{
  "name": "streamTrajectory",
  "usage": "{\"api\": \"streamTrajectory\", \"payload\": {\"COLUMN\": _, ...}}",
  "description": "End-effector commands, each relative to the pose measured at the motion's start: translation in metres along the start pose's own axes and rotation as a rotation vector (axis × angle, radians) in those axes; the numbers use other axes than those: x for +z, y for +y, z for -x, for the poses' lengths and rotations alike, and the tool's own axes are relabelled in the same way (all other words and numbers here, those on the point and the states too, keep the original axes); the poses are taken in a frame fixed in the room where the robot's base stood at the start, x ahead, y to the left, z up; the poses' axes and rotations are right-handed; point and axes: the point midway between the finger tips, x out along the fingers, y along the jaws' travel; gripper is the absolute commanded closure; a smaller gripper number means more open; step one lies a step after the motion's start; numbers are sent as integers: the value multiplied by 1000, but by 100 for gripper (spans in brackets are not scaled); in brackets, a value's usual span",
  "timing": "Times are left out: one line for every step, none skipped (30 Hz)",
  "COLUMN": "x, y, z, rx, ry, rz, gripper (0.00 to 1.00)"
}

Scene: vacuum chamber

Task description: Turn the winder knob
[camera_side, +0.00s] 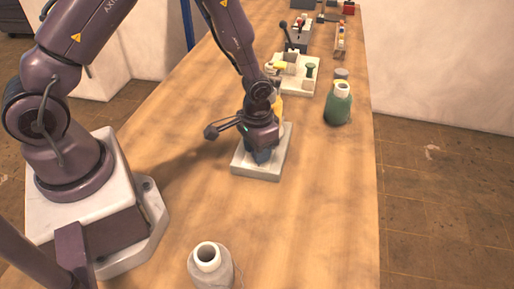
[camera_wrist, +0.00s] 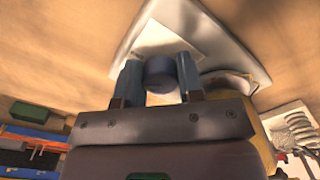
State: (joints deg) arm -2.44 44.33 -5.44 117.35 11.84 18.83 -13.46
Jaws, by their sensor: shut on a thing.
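The winder's pale square base plate (camera_side: 256,172) lies on the wooden bench, under my gripper in the side view. The winder knob (camera_wrist: 160,74) is a dark blue-grey round knob in the wrist view, above a white part of the plate (camera_wrist: 222,38). My gripper (camera_wrist: 160,78) points down at the plate, with one blue finger on each side of the knob, shut on it. In the side view my gripper (camera_side: 262,154) hides most of the knob. A yellow part of the winder (camera_side: 279,105) shows behind my wrist.
A grey-white spool (camera_side: 212,266) stands at the near edge and a green spool (camera_side: 338,106) at the right edge. Another fixture plate (camera_side: 307,84) with a yellow part and a green knob lies behind. Several tools stand farther back. The bench between my base and the plate is clear.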

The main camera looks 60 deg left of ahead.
Motion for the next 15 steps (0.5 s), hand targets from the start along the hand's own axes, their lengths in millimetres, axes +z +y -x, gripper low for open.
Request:
{"api": "streamTrajectory", "payload": {"x": -1, "y": 0, "z": 1, "rx": 0, "ry": 2, "rz": 1, "gripper": 89}}
{"api": "streamTrajectory", "payload": {"x": -1, "y": 0, "z": 1, "rx": 0, "ry": 2, "rz": 1, "gripper": 89}}
{"api": "streamTrajectory", "payload": {"x": -1, "y": 0, "z": 1, "rx": 0, "ry": 2, "rz": 1, "gripper": 89}}
{"api": "streamTrajectory", "payload": {"x": -1, "y": 0, "z": 1, "rx": 0, "ry": 2, "rz": 1, "gripper": 89}}
{"api": "streamTrajectory", "payload": {"x": -1, "y": 0, "z": 1, "rx": 0, "ry": 2, "rz": 1, "gripper": 89}}
{"api": "streamTrajectory", "payload": {"x": -1, "y": 0, "z": 1, "rx": 0, "ry": 2, "rz": 2, "gripper": 89}}
{"api": "streamTrajectory", "payload": {"x": -1, "y": 0, "z": 1, "rx": 0, "ry": 2, "rz": 2, "gripper": 60}}
{"api": "streamTrajectory", "payload": {"x": -1, "y": 0, "z": 1, "rx": 0, "ry": 2, "rz": 2, "gripper": 54}}
{"api": "streamTrajectory", "payload": {"x": -1, "y": 0, "z": 0, "rx": 0, "ry": 2, "rz": 2, "gripper": 44}}
{"api": "streamTrajectory", "payload": {"x": -1, "y": 0, "z": 0, "rx": 0, "ry": 2, "rz": 2, "gripper": 40}}
{"api": "streamTrajectory", "payload": {"x": -1, "y": 0, "z": 0, "rx": 0, "ry": 2, "rz": 2, "gripper": 40}}
{"api": "streamTrajectory", "payload": {"x": -1, "y": 0, "z": 0, "rx": 0, "ry": 2, "rz": 2, "gripper": 40}}
{"api": "streamTrajectory", "payload": {"x": 0, "y": 0, "z": 0, "rx": 0, "ry": 1, "rz": 2, "gripper": 40}}
{"api": "streamTrajectory", "payload": {"x": 0, "y": 0, "z": 0, "rx": 0, "ry": 1, "rz": 2, "gripper": 40}}
{"api": "streamTrajectory", "payload": {"x": 0, "y": 0, "z": 0, "rx": 0, "ry": 1, "rz": 2, "gripper": 40}}
